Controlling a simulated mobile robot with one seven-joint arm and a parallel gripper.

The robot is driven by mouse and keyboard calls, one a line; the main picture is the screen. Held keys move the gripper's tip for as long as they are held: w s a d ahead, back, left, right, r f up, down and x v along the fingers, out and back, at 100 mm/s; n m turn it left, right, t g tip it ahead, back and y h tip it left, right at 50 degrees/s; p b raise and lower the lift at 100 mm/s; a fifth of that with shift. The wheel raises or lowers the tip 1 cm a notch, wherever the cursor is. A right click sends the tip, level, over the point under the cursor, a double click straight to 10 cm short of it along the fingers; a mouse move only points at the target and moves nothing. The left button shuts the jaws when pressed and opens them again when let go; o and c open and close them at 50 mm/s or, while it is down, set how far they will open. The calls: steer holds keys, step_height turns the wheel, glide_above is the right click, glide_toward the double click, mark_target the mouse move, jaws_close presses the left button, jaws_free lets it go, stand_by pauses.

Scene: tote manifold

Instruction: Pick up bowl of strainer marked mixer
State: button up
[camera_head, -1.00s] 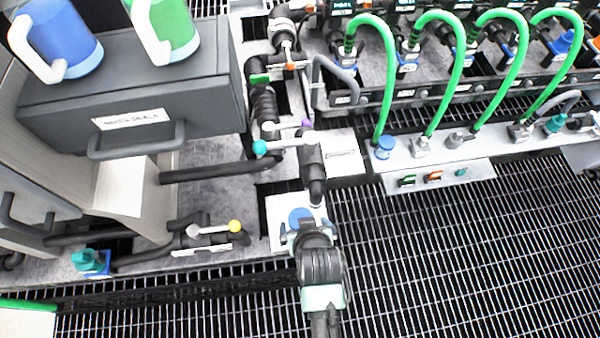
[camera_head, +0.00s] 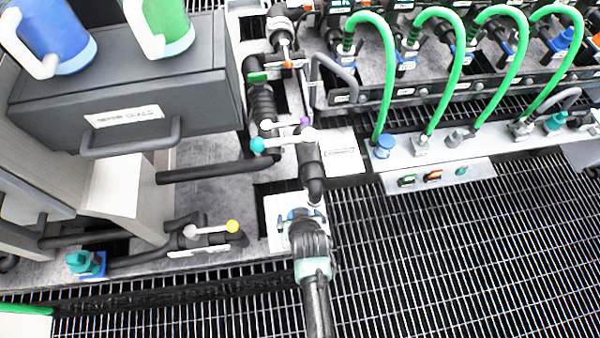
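My gripper (camera_head: 302,216) is at the end of my dark arm with pale green bands, reaching up from the bottom middle. It is over a white plate (camera_head: 274,226) below the end of a vertical dark pipe (camera_head: 312,170). Only a little blue shows around the fingers; a round blue part there, possibly a strainer bowl, is mostly hidden. I cannot tell whether the fingers touch it or are shut. A white label (camera_head: 343,152) right of the pipe is too small to read, so I cannot make out the mixer marking.
A grey drawer cabinet (camera_head: 150,85) with blue (camera_head: 55,30) and green (camera_head: 165,25) jugs on top stands at left. Valves with teal (camera_head: 258,145) and yellow (camera_head: 232,226) knobs are close by. Green hoses (camera_head: 386,85) arch at upper right. Open grating (camera_head: 440,260) lies lower right.

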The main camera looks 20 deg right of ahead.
steer(key=c, duration=1.4)
steer(key=shift+c, duration=0.6)
steer(key=shift+r, duration=0.15)
